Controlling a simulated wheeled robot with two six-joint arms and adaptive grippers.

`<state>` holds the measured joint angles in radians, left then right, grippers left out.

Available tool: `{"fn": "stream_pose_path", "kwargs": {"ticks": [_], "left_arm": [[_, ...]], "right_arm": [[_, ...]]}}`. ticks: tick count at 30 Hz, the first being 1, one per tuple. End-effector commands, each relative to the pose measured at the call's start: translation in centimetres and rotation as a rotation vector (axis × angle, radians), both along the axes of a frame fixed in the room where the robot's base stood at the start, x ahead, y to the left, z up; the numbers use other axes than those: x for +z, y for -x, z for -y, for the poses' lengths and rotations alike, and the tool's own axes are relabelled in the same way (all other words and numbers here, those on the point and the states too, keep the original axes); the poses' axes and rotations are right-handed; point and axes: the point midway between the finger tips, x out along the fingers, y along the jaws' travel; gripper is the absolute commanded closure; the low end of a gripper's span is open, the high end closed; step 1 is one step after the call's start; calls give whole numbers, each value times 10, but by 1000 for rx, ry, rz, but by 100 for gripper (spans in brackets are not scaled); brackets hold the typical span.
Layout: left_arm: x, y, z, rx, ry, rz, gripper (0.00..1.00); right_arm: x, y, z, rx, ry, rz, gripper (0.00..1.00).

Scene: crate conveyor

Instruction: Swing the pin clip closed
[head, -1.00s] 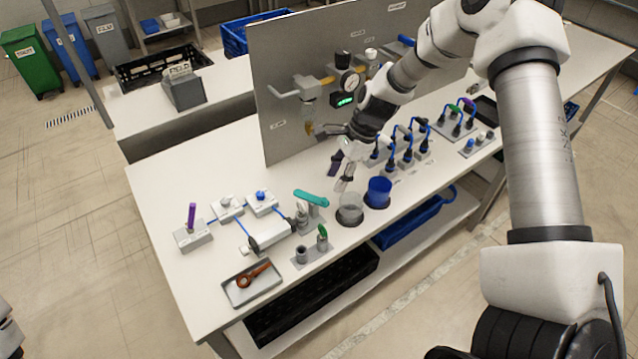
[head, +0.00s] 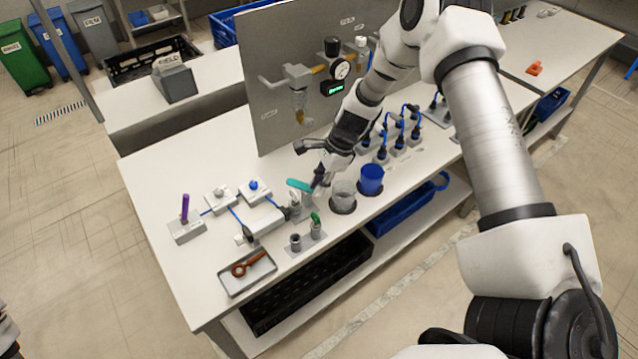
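The teal lever (head: 299,185) sits on a small grey fitting at the front of the table. My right gripper (head: 318,180) points down just right of the lever, very close to it; I cannot tell whether they touch. Its fingers are dark and small, partly hidden by the wrist, and their gap is unclear. In front of the lever, a grey block holds a green-topped pin (head: 315,219) and a short grey post (head: 295,242). I cannot make out which small part is the pin clip.
A tray (head: 262,279) with an orange-red tool lies at the front left. A grey panel (head: 262,80) rises behind. Blue-hosed fittings (head: 398,142) stand to the right.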

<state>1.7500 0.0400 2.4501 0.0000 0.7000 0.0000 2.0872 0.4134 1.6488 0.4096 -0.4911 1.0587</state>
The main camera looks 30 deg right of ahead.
Motion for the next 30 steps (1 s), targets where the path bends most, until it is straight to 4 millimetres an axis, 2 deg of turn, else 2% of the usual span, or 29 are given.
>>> {"fn": "stream_pose_path", "kwargs": {"ticks": [14,20,30], "left_arm": [[-1,0,0,0,0,0,62],[-3,0,0,0,0,0,62],[-16,0,0,0,0,0,62]], "right_arm": [[-2,0,1,70,-1,-4,100],[-3,-4,4,192,-1,-5,100],[-5,-13,10,501,0,-5,100]]}}
